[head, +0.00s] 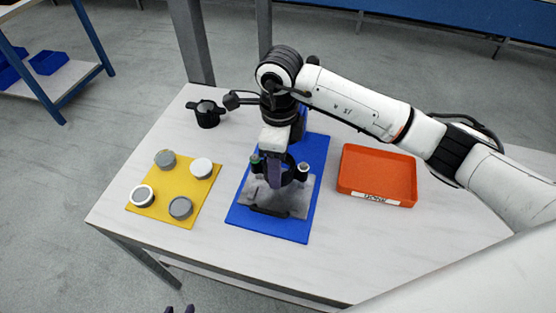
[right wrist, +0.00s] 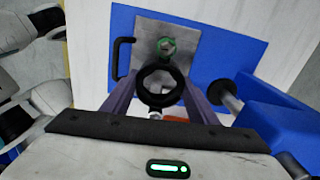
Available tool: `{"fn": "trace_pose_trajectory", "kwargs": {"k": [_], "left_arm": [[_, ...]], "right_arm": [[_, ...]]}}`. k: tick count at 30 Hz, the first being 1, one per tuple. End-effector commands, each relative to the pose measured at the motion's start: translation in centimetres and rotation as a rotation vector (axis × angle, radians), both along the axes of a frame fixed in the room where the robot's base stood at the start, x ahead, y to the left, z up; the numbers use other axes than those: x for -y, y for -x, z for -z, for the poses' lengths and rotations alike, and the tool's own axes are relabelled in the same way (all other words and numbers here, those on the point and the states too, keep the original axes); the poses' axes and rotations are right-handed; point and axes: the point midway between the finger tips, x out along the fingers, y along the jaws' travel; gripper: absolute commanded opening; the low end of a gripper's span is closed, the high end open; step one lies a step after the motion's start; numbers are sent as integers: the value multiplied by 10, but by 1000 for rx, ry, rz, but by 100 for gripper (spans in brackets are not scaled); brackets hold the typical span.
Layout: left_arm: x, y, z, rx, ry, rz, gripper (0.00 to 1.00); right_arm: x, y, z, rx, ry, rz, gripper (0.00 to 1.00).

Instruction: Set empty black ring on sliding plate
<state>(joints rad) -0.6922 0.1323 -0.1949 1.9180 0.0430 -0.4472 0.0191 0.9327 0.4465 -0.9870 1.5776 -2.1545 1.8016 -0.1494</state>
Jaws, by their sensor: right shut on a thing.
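The sliding plate (head: 297,207) is a grey metal sheet with a black handle (head: 268,211), lying on a blue base; it also shows in the right wrist view (right wrist: 200,42). A black ring (right wrist: 160,85) sits between the purple fingers of my right gripper (right wrist: 160,90), which is shut on it, over the plate. The ring's hole looks clear; any gap beneath it cannot be judged. A green-topped post (right wrist: 166,47) stands on the plate, and a silver-topped one (head: 303,167) is beside the ring. My left gripper (head: 180,310) shows only two separated fingertips at the bottom edge.
A yellow mat (head: 184,167) with several grey and white round pieces lies left. Another black ring-like piece with handles (head: 208,114) stands behind it. An orange tray (head: 377,170) is right of the blue base (head: 270,231). The table front (head: 215,245) is clear.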

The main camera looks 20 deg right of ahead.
Motion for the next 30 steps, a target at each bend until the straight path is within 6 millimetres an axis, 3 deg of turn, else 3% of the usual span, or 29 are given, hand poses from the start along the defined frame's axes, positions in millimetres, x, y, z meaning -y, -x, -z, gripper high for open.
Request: {"fn": "trace_pose_trajectory", "kwargs": {"k": [11, 24, 30], "left_arm": [[-2, -8, 3, 16, -4, -1, 31], [9, -10, 20, 20, 1, 22, 31], [10, -11, 18, 26, 3, 24, 31]], "right_arm": [[-2, -1, 16, -3, 1, 64, 34], [-1, -2, 55, -1, 2, 63, 34], [-1, -2, 60, -1, 2, 63, 34]]}}
